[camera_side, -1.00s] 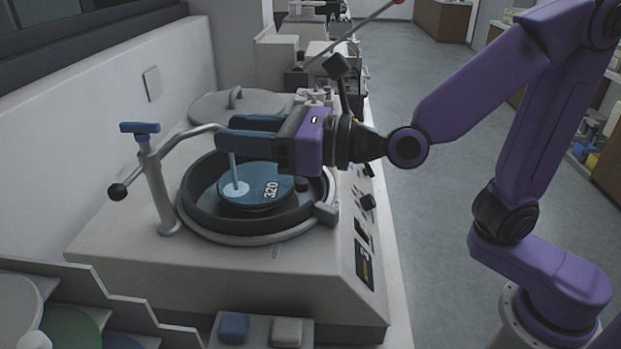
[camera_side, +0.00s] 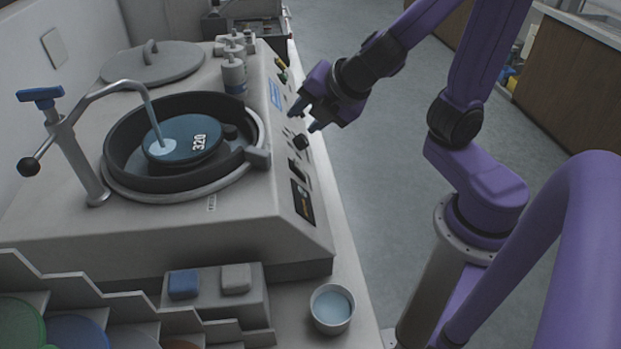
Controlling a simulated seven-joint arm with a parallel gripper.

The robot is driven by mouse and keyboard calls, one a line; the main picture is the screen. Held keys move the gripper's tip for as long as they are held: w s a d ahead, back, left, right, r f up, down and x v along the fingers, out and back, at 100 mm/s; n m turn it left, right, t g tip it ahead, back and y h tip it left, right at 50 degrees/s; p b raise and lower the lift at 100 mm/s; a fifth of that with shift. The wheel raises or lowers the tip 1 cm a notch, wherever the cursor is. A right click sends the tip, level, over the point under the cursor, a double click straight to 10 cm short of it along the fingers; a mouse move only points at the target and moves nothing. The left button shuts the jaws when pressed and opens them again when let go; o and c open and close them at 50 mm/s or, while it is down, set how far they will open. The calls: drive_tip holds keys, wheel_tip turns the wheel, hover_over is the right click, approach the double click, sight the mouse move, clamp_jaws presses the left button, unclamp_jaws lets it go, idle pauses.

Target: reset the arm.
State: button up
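My gripper (camera_side: 306,117) is at the right front side of the polishing machine (camera_side: 240,205), by its control panel.
A grey lid (camera_side: 152,64) and several small bottles (camera_side: 233,74) stand on the machine's back part. A block with a blue pad (camera_side: 184,284) and a cup of bluish liquid (camera_side: 332,308) are in front. Open floor (camera_side: 385,200) lies right of the machine.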

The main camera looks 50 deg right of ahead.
drive_tip(key=s+d+f+m+g, duration=0.1)
drive_tip(key=s+m+g, duration=0.3)
drive_tip(key=s, duration=0.4)
drive_tip(key=s+d+f+m+g+y, duration=0.1)
drive_tip(key=s+f+m+g, duration=0.2)
drive_tip(key=s, duration=0.5)
drive_tip(key=shift+s+d+f+m+g, duration=0.25)
drive_tip(key=shift+m+g, duration=0.25)
drive_tip(key=shift+m, duration=0.5)
